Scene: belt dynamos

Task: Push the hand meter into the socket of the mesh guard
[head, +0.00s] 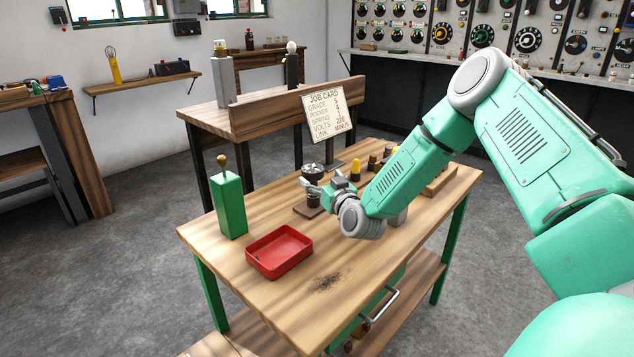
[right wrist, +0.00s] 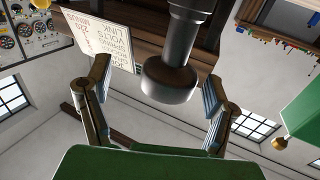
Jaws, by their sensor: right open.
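My right gripper (head: 316,186) is over the back middle of the workbench (head: 215,240). In the right wrist view, which is upside down, its two fingers (right wrist: 157,78) are spread apart. A dark post with a wide round head (right wrist: 172,82) stands between them, with gaps visible on both sides. In the head view a dark piece (head: 313,199) on a small wooden base shows just below the gripper. A round dark and pale piece (head: 312,170) is just behind it. I cannot tell which piece is the hand meter or the mesh guard. My left gripper is not in view.
A red tray (head: 262,262) and a tall green box with a brass knob (head: 229,205) stand on the left of the bench. Yellow and dark pieces (head: 355,168) stand behind my arm. A job card (head: 326,115) stands at the back.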

